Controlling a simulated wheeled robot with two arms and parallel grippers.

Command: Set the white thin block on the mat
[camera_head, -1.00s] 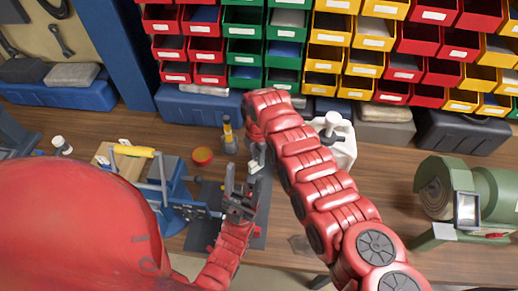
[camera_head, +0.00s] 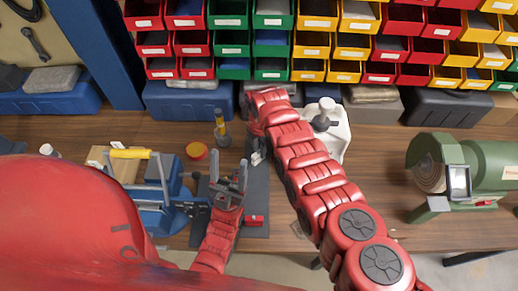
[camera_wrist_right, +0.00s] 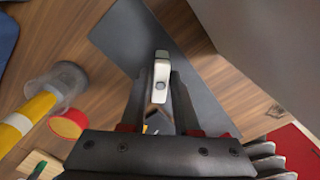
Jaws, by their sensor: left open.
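The white thin block (camera_wrist_right: 161,75) sits between the fingertips of my right gripper (camera_wrist_right: 160,88) in the right wrist view, and the fingers look closed on it. In the head view the block (camera_head: 257,157) is a small pale patch below the bend of my right arm, over the dark grey mat (camera_head: 257,188). The mat also fills the middle of the wrist view (camera_wrist_right: 205,85). I cannot tell whether the block touches the mat. My left gripper (camera_head: 229,182) is open and empty over the mat's left part, its fingers pointing away from me.
A blue vise-like tool (camera_head: 155,190) is further left. A white container (camera_head: 328,130) stands behind right. A green machine (camera_head: 455,175) is far right. Bare wood lies between.

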